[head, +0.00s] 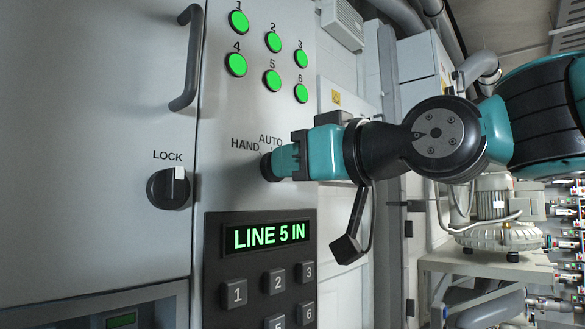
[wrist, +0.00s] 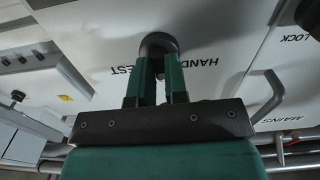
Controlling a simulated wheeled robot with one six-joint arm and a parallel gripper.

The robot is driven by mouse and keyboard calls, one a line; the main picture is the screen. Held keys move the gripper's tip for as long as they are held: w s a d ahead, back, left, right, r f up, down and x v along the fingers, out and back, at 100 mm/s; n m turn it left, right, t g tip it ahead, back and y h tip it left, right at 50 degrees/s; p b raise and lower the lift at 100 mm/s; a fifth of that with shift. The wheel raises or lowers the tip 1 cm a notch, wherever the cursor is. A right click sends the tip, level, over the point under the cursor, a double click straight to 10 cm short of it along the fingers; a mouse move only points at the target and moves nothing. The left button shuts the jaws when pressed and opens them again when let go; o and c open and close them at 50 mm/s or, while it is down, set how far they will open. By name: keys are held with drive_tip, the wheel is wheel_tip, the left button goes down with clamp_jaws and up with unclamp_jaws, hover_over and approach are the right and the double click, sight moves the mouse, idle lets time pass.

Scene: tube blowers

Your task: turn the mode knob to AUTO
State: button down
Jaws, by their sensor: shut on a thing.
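The mode knob (head: 266,167) is a dark round knob on the light grey cabinet front, below the HAND (head: 244,144) and AUTO (head: 270,140) labels. Only its left edge shows in the head view. In the wrist view the knob (wrist: 158,42) sits between the HAND lettering and a label partly hidden that reads "EST". My gripper (head: 280,162) reaches it from the right, and its green fingers (wrist: 160,72) are shut on the knob's grip. The fingers hide the grip and its pointer, so I cannot tell which label it points to. AUTO is not visible in the wrist view.
A LOCK knob (head: 168,188) is at left, with a door handle (head: 188,58) above it. Several lit green buttons (head: 272,81) are above. A keypad (head: 262,265) with a display (head: 270,235) reading "LINE 5 IN" is just below my gripper.

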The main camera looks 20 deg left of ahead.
drive_tip(key=shift+m, duration=0.4)
drive_tip(key=c, duration=1.1)
unclamp_jaws()
drive_tip(key=shift+c, duration=0.2)
drive_tip(key=shift+d, duration=0.1)
drive_tip(key=b+v, duration=0.6)
drive_tip(key=v, duration=1.1)
drive_tip(key=shift+d, duration=0.15)
